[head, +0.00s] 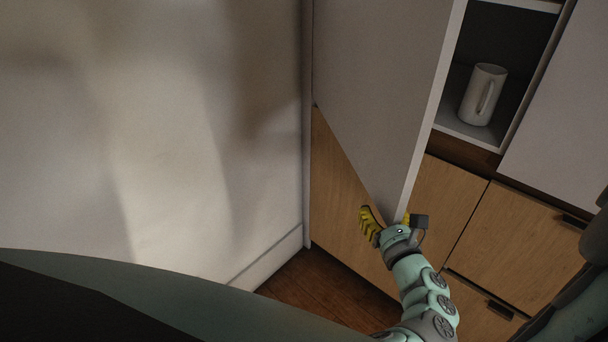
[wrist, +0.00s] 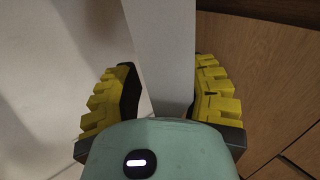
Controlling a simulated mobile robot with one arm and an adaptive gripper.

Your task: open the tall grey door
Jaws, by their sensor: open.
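The tall grey door (head: 385,90) stands swung out from the cabinet in the head view, its white edge facing me. My gripper (head: 386,220) is at the door's lower corner, one yellow finger on each side of the door. In the wrist view the door's edge (wrist: 165,60) runs between the two yellow fingers of my gripper (wrist: 160,98). The door's hinge side is at the left, by the wall.
An open shelf compartment (head: 463,128) right of the door holds a white mug (head: 483,94). Wooden lower cabinets (head: 440,200) with dark handles stand below. A pale wall (head: 150,120) is close on the left. Some brown floor (head: 320,290) shows between wall and cabinets.

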